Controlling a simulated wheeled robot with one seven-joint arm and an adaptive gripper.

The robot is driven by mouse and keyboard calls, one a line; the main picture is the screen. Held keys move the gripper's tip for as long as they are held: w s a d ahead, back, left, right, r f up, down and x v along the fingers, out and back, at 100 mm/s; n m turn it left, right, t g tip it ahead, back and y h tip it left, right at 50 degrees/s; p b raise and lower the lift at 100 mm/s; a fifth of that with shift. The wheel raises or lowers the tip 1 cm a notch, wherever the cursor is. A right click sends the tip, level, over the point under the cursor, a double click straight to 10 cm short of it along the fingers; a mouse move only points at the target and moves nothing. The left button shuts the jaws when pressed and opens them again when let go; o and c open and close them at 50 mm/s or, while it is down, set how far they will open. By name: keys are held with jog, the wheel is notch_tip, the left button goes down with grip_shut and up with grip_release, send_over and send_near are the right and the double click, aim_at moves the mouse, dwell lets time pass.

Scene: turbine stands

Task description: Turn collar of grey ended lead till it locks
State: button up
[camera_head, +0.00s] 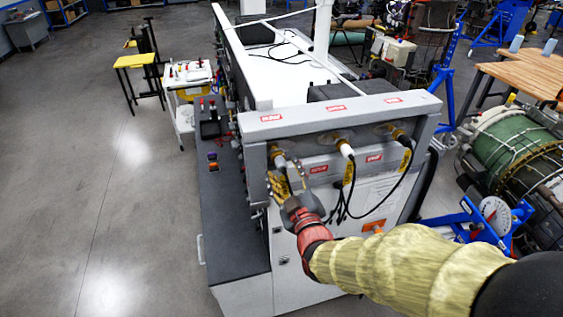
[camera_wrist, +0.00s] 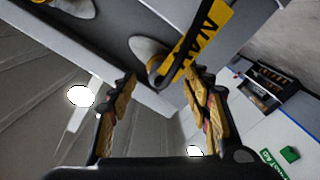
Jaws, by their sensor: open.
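A lead end with a collar (camera_head: 277,156) sits at the left socket of the grey panel (camera_head: 318,120), just above my gripper. Its exact colour is hard to tell. My gripper (camera_head: 286,174) is open below it, with yellow-padded fingers spread. In the wrist view, the open gripper (camera_wrist: 162,78) faces a pale rounded fitting (camera_wrist: 148,48) and a dark looped part beside a yellow lettered tag (camera_wrist: 207,38). They show beyond and between the fingertips. No grip on the collar shows.
Black cables hang down the cabinet front (camera_head: 370,190) from the middle and right leads. A dark side bench (camera_head: 228,210) runs along the cabinet's left. A green-wrapped turbine part (camera_head: 520,140) stands at the right.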

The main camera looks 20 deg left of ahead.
jog(key=shift+p+x, duration=0.35)
jog(key=shift+x, duration=1.45)
jog(key=c, duration=1.1)
jog(key=shift+c, duration=0.3)
